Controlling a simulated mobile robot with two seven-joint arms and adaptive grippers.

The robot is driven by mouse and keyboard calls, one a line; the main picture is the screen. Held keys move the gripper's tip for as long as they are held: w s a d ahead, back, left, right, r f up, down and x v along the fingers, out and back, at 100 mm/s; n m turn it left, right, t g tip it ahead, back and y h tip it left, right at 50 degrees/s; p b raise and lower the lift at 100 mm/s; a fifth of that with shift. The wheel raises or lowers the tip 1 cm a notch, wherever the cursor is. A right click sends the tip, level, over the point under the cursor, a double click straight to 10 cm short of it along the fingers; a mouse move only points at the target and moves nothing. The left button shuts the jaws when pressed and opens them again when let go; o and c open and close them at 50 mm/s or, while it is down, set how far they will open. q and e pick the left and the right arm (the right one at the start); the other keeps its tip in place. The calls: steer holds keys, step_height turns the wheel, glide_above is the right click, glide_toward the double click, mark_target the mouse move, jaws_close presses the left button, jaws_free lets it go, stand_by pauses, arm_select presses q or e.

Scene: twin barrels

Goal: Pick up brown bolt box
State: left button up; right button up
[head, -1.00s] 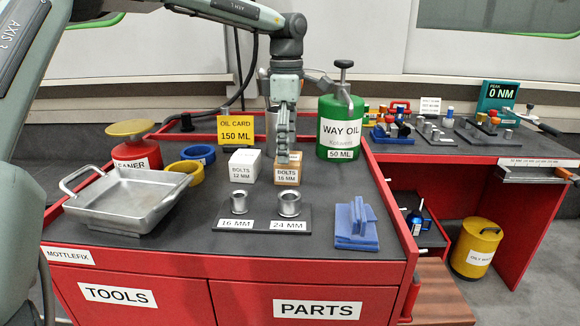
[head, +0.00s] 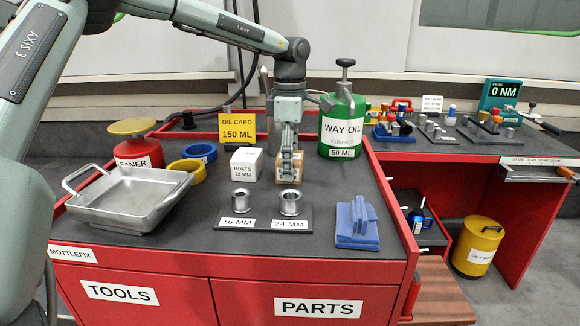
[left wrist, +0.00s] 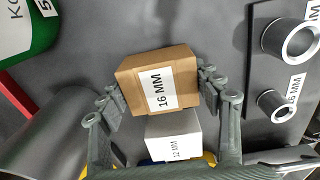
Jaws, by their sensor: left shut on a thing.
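The brown bolt box (head: 297,168) stands on the dark cart top, right of the white bolt box (head: 246,165) labelled 12 mm. In the left wrist view the brown box (left wrist: 180,82) shows its 16 mm label, with a finger against each of two opposite sides. My left gripper (head: 288,170) points down over the brown box and is shut on it, hiding part of its front. The white box also shows in the left wrist view (left wrist: 174,135), just beyond the brown one. I cannot tell whether the brown box is lifted. My right gripper is not in view.
A green way oil can (head: 341,125) stands close at the right. A stand with two metal sockets (head: 291,203) lies in front.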

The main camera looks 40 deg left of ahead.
arm_select(q)
steer(key=shift+c, duration=1.4)
steer(key=shift+r, duration=0.15)
